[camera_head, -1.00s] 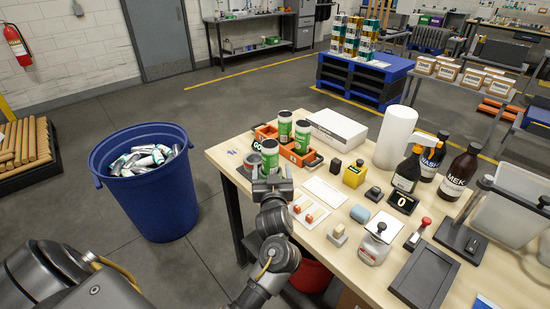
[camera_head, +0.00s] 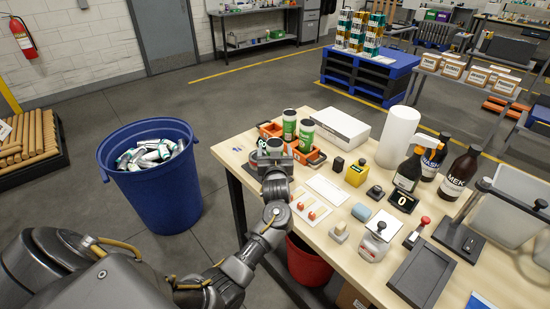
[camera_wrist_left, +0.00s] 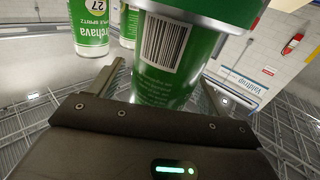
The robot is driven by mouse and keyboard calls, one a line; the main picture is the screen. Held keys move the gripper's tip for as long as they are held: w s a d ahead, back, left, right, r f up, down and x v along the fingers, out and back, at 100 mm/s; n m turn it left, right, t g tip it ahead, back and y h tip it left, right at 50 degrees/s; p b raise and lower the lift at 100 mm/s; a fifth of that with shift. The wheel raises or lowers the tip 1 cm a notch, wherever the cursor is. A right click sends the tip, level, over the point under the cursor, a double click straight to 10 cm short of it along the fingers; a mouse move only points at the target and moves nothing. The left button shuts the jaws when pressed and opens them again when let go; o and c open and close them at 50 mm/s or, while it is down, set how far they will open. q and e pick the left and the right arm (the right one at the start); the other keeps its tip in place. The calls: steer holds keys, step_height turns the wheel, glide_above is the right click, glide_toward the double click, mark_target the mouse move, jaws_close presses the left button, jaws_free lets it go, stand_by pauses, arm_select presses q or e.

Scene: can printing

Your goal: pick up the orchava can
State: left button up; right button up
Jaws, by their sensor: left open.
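A green and white can (camera_wrist_left: 170,60) with a barcode fills the middle of the left wrist view, between the fingers of my left gripper (camera_wrist_left: 163,95). In the head view the left gripper (camera_head: 275,160) is at the table's left end, open around this can and hiding most of it; only its top (camera_head: 275,144) shows. Two more green and white cans (camera_head: 289,125) (camera_head: 306,134) stand just behind, by an orange holder (camera_head: 318,159). In the left wrist view one of them (camera_wrist_left: 92,25) reads "Orchava" and "27", upside down. My right gripper is not in view.
A blue bin (camera_head: 150,190) full of crushed cans stands on the floor left of the table (camera_head: 232,152). A red bucket (camera_head: 308,262) is under the table.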

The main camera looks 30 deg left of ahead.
arm_select(q)
steer(key=shift+w+a, duration=0.25)
steer(key=shift+w, duration=0.05)
steer(key=c, duration=1.1)
